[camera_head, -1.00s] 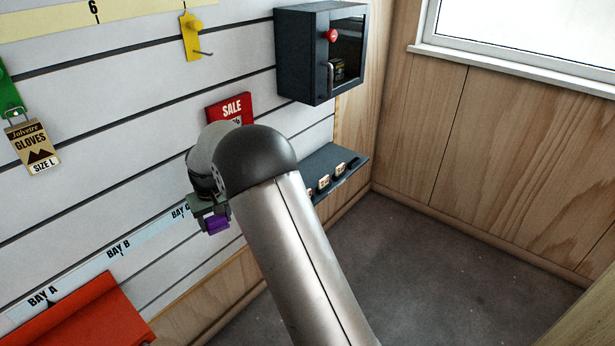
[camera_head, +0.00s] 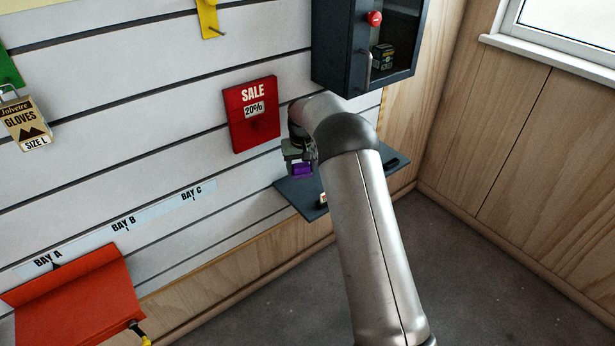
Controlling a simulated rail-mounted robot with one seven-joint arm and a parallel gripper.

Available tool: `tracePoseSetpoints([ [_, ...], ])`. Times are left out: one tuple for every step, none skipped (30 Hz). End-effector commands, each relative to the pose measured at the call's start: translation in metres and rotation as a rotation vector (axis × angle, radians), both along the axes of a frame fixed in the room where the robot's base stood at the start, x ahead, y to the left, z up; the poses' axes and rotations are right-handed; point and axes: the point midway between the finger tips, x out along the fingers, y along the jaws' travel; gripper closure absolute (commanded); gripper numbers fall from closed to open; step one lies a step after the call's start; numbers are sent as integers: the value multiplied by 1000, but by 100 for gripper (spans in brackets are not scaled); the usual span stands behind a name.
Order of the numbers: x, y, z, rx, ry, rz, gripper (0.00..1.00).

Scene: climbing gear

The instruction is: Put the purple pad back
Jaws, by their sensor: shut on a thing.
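The purple pad (camera_head: 302,170) is a small purple block at the end of my arm. My gripper (camera_head: 300,160) is shut on it and holds it in front of the slatted wall. In the picture the pad overlaps the back left part of a dark grey shelf (camera_head: 290,188); I cannot tell how high it is above the shelf. My wrist and forearm hide much of the shelf. A small light-coloured item (camera_head: 322,198) shows on the shelf beside my arm.
A dark cabinet (camera_head: 340,50) with a red knob hangs above the shelf. A red SALE sign (camera_head: 252,115) is on the wall to the left. A red-orange shelf (camera_head: 75,295) is at lower left by the bay label strip (camera_head: 120,228). Gloves (camera_head: 25,122) hang at far left.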

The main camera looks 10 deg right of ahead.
Motion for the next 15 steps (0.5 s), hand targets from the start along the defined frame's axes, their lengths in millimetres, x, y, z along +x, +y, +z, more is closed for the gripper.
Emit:
tracePoseSetpoints([
  [10, -6, -10, 0, 3, -2, 66],
  [15, -8, -17, 0, 3, -1, 66],
  [20, -11, -25, 0, 3, -1, 66],
  [24, -13, -31, 0, 3, -1, 66],
  [28, -15, -36, 1, 2, -1, 66],
  [33, -17, -41, 1, 1, -1, 66],
  [36, -18, -45, 1, 2, -1, 66],
  [38, -20, -49, 1, 1, -1, 66],
  [42, -21, -52, 1, 0, -1, 66],
  [43, -21, -54, 1, 0, 0, 66],
  [44, -22, -56, 1, 0, 0, 66],
  [46, -23, -57, 1, -1, 0, 66],
  [46, -23, -58, 1, -1, 0, 66],
  [47, -24, -59, 1, 0, 0, 66],
  [49, -25, -62, 1, 0, 0, 66],
])
